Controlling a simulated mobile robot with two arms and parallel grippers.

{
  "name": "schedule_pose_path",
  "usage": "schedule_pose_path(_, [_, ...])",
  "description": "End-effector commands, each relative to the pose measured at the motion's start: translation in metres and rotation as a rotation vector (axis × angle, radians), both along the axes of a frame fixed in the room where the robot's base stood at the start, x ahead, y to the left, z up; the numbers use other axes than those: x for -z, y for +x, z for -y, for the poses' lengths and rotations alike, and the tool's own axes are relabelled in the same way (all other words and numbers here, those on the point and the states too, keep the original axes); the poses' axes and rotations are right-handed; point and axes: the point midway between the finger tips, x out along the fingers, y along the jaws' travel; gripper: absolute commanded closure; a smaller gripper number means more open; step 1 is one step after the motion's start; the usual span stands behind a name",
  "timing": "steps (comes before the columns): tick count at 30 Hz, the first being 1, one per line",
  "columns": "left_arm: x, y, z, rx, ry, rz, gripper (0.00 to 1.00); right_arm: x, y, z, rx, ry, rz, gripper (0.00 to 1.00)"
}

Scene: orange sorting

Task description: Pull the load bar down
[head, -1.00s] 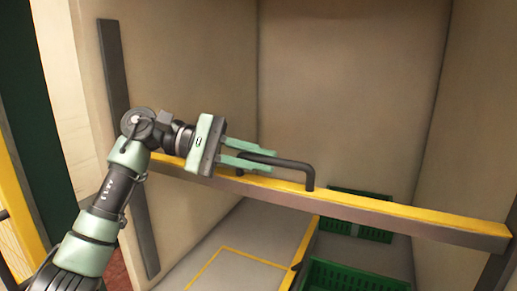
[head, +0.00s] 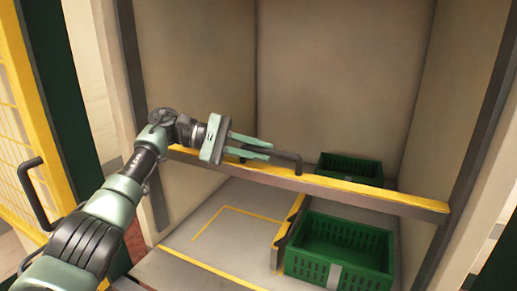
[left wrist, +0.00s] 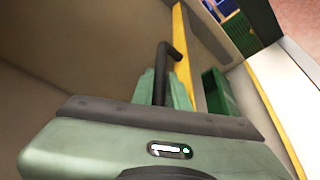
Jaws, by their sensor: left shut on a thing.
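The load bar (head: 375,197) is a long bar with a yellow top and a grey front face, lying across the opening of a beige bay. A dark bent handle (head: 290,156) stands on its top. My left gripper (head: 265,148) is shut on this handle, with its pale green fingers around the handle's horizontal part. In the left wrist view the dark handle (left wrist: 164,62) runs up from between the fingers, beside the yellow bar (left wrist: 181,45). My right gripper is not in view.
A green crate (head: 340,232) stands on the bay floor in front, below the bar. Another green crate (head: 350,163) stands behind the bar. Yellow lines mark the bare grey floor (head: 232,232) at left. A yellow mesh gate (head: 25,120) stands at the far left.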

Motion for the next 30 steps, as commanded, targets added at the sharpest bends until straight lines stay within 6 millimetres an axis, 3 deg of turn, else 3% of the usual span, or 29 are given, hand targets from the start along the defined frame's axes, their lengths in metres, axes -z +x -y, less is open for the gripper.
schedule_pose_path(12, [0.003,0.001,0.0,0.003,0.004,0.0,1.0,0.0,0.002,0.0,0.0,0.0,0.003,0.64])
schedule_pose_path(13, [0.003,0.001,0.0,0.003,0.004,0.0,0.77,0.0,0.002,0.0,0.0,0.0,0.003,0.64])
schedule_pose_path(15, [0.003,0.001,0.0,0.002,0.003,0.0,0.64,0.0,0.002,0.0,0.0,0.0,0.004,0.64])
schedule_pose_path(25, [0.001,0.001,-0.002,-0.001,0.001,-0.001,0.64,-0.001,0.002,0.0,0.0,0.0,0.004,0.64])
schedule_pose_path(30, [-0.005,0.004,-0.023,-0.003,0.002,0.0,0.64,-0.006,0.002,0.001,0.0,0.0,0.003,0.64])
